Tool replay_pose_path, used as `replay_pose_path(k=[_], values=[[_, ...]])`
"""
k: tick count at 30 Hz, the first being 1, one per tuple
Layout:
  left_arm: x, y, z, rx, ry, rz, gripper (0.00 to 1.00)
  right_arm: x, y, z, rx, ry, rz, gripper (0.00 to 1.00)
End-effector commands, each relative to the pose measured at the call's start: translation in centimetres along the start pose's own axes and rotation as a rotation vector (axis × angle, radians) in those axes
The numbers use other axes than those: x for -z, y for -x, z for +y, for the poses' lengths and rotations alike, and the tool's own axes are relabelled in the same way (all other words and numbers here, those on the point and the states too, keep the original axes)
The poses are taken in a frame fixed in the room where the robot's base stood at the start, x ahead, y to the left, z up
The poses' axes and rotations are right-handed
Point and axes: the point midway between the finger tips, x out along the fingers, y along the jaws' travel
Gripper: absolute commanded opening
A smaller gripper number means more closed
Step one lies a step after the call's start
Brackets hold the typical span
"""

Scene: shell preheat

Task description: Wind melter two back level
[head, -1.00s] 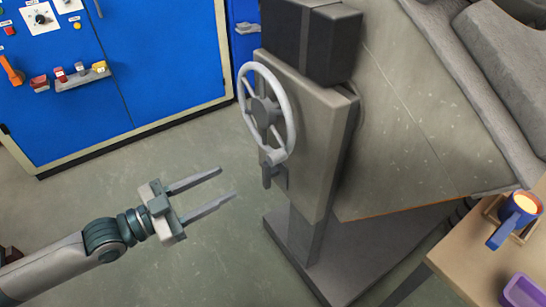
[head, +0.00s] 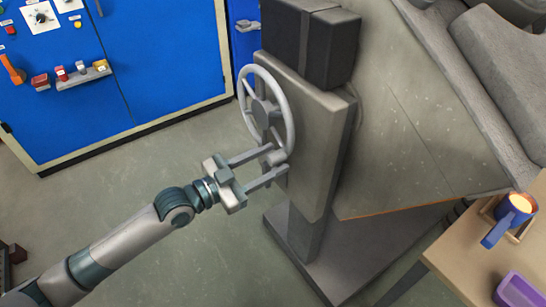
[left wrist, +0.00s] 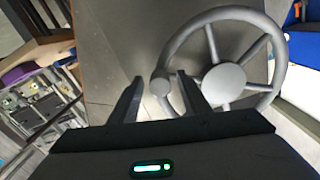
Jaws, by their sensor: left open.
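The melter (head: 420,140) is a large grey tilted body on a stand. A pale grey handwheel (head: 288,105) with spokes is on the side of its gearbox post (head: 320,150). My left gripper (head: 279,160) is open at the lower part of the wheel, its two fingers pointing at the rim. In the left wrist view the wheel (left wrist: 178,45) fills the upper right. Its round knob (left wrist: 160,82) shows between the two open fingers (left wrist: 158,90), and I cannot tell whether they touch it. My right gripper is not in view.
A blue cabinet (head: 170,60) with switches, buttons and an orange handle (head: 12,70) stands at the back left. The floor between is clear.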

Motion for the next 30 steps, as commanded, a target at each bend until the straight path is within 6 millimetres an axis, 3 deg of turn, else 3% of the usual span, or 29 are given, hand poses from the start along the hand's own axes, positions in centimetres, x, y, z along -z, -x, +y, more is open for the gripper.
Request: replay_pose_path(k=[14,20,30], values=[[-0.01,-1.12,0.05,-0.001,0.0,0.0,0.43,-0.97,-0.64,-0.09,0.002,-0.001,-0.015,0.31],[-0.02,-1.11,0.11,-0.002,0.001,0.0,0.0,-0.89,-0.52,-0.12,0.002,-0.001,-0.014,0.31],[0.09,-1.25,0.37,-0.004,0.013,-0.001,0.0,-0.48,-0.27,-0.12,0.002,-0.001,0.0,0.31]])
